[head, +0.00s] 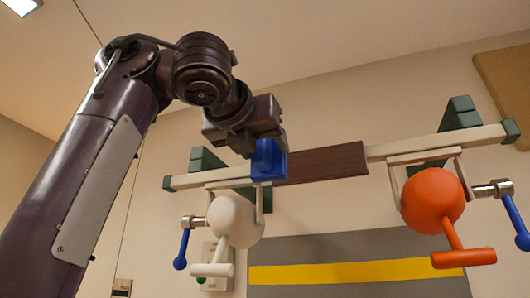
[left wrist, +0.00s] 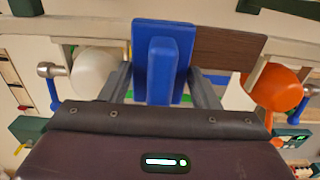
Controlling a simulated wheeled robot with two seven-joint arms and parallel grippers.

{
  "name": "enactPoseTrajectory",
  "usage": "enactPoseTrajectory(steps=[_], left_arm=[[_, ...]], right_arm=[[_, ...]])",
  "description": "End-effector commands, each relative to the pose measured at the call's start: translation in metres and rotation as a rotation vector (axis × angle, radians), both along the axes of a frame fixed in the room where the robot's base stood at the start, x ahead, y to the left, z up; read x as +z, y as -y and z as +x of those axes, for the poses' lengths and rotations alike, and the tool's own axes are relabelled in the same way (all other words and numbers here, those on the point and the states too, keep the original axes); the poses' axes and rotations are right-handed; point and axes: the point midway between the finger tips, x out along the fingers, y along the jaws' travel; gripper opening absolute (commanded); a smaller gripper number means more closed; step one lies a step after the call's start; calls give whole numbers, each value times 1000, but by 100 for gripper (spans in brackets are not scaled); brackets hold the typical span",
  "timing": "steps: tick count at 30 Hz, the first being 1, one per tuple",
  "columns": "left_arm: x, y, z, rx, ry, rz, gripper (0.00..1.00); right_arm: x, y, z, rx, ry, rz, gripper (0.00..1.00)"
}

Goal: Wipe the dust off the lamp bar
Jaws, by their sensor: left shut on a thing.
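The lamp bar (head: 425,144) runs across the wall, pale at both ends with green end caps and brackets. A dark brown stretch (head: 325,165) covers its middle; it also shows in the left wrist view (left wrist: 228,50). My left gripper (head: 262,150) is shut on a blue wiping block (head: 268,160) with a flat plate and a raised handle, seen in the left wrist view (left wrist: 162,70). The block is at the bar, at the left end of the brown stretch, and hides the bar behind it. Whether it touches is hard to tell. My right gripper is not in view.
A white ball lamp (head: 235,220) hangs under the bar at left and an orange one (head: 432,200) at right, each with a blue-handled side knob. A grey panel with a yellow stripe (head: 350,272) is on the wall below. A brown board (head: 508,85) is at upper right.

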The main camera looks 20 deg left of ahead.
Motion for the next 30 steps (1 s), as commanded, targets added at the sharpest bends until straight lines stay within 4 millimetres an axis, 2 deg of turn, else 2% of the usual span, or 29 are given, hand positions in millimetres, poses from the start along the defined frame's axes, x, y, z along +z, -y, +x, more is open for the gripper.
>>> enactPoseTrajectory(steps=[10,21,30], left_arm=[[0,0,-3,0,1,-1,31],[0,-1,-30,0,1,0,31],[0,-1,-30,0,0,0,31]], right_arm=[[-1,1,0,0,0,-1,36],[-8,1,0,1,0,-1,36],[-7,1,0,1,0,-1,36]])
